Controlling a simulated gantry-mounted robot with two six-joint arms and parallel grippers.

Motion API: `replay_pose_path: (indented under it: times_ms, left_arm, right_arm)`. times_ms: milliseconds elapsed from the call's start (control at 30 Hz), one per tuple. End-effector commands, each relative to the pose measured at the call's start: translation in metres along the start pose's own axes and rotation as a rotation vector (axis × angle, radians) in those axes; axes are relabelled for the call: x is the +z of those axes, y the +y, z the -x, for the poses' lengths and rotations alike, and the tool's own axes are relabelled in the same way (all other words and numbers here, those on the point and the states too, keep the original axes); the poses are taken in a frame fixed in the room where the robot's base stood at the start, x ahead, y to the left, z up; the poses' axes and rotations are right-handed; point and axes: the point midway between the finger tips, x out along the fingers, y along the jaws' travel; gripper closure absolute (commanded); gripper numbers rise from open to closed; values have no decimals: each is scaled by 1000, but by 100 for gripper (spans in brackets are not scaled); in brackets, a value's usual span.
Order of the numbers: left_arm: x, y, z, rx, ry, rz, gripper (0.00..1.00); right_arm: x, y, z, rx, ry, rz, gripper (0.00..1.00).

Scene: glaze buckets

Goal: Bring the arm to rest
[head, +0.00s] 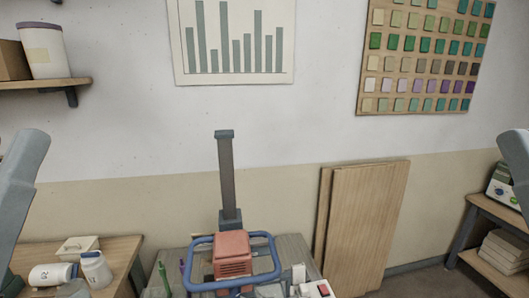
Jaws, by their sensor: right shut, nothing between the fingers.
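A grey arm link of mine (22,190) reaches in at the left edge. Another link of mine (517,160) shows at the right edge. Neither gripper's fingers can be seen in the head view. No link of mine is seen touching anything on the tables.
A mixer with a red body (232,254) and blue handle frame stands at a grey column (227,180) on the middle table. Wooden boards (368,230) lean on the wall. A shelf with a device (503,183) is at right.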

Motion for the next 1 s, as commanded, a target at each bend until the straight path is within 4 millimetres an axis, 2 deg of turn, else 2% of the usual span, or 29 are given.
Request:
replay_pose_path:
  times_ms: [33,300,400,567,1000]
  left_arm:
    - [-36,0,-40,0,0,1,56]
    - [-126,0,-138,1,-1,2,56]
    - [-150,0,-164,1,-1,2,56]
    - [-166,-1,-181,1,-1,2,56]
    - [-164,-1,-178,1,-1,2,56]
  right_arm:
    - [-36,0,-39,0,0,0,100]
    - [-127,0,-138,0,0,0,100]
    - [-151,1,-163,0,1,0,100]
    - [-166,1,-181,0,0,0,100]
    - [-164,1,-178,0,-1,0,100]
